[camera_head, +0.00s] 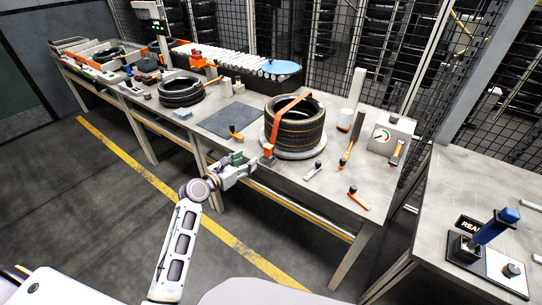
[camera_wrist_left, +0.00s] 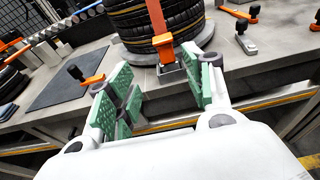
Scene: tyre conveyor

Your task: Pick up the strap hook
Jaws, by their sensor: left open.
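An orange strap (camera_head: 291,104) runs over a stack of tyres (camera_head: 295,128) on a round grey plate. Its lower end, with what looks like the strap hook (camera_head: 268,150), hangs at the front left of the stack, by the bench edge. In the left wrist view the hook (camera_wrist_left: 164,46) is an orange block above a small grey metal bracket (camera_wrist_left: 171,73); whether it is latched there I cannot tell. My left gripper (camera_head: 246,166) is open and empty, just left of the hook. Its green-padded fingers (camera_wrist_left: 162,88) point towards the hook, which lies beyond the tips, apart from them.
The steel bench (camera_head: 325,195) also holds a dark mat (camera_head: 231,119), an orange-handled tool (camera_head: 235,132) left of the stack, and other tools (camera_head: 358,198) to the right. A gauge box (camera_head: 391,136) stands at the right. The floor before the bench is clear.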

